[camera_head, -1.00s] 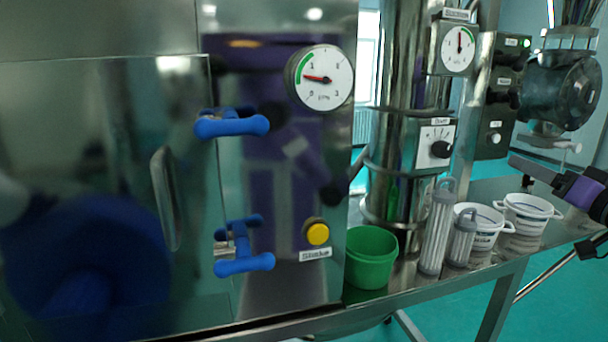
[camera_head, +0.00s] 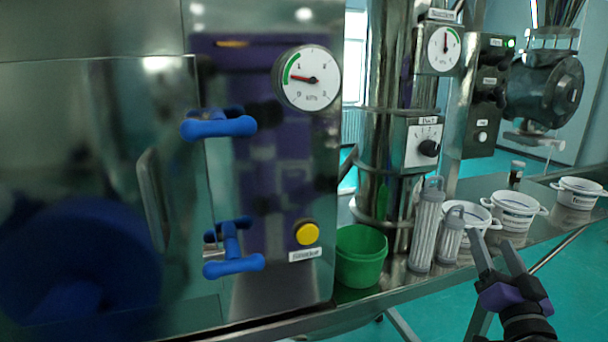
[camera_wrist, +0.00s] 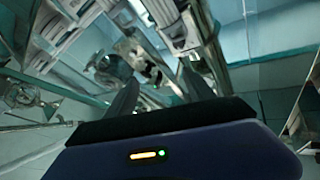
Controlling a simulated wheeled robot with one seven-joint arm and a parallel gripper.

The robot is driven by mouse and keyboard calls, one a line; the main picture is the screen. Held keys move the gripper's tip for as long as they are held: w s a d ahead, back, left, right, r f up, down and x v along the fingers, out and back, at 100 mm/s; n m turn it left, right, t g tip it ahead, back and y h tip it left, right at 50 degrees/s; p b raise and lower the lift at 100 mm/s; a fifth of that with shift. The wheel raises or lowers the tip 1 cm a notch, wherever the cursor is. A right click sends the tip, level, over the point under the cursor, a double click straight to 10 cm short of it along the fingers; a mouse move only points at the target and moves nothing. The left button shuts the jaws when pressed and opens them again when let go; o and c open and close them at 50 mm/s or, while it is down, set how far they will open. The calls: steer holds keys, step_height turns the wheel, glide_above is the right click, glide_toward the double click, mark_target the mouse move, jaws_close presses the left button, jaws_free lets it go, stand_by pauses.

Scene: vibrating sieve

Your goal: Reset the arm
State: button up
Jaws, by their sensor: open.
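My gripper (camera_head: 500,252) is at the lower right of the head view, with its two grey fingers spread and nothing between them. It is in front of the steel table's edge, and its fingertips overlap the white tubs in the picture. In the wrist view my gripper (camera_wrist: 162,88) points at a tilted, dim scene, and its dark fingers are apart and empty. My arm's wrist runs out of the head view at the bottom right.
On the table (camera_head: 400,290) stand a green bucket (camera_head: 360,262), two clear ribbed cylinders (camera_head: 427,228), several white tubs (camera_head: 516,207) and a small dark jar (camera_head: 516,174). A steel cabinet with blue handles (camera_head: 218,128), a gauge (camera_head: 307,78) and a yellow button (camera_head: 307,233) fills the left.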

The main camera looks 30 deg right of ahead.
steer(key=s+a+f+n+y, duration=0.3)
steer(key=a+f, duration=0.3)
steer(key=a, duration=0.6)
steer(key=s+a+f+n+y, duration=0.2)
steer(key=s+a+f+n, duration=0.15)
steer(key=a+f, duration=0.6)
steer(key=s+a+f+n+y, duration=0.2)
steer(key=s+a+n+y, duration=0.1)
steer(key=s+a, duration=0.4)
steer(key=s+a+f+n+g+y, duration=0.1)
steer(key=s+a+f+n+y, duration=0.1)
steer(key=s+a+y, duration=0.4)
steer(key=a+n, duration=0.1)
steer(key=a, duration=0.1)
steer(key=shift+s+a+g, duration=0.3)
steer(key=shift+s+a, duration=0.1)
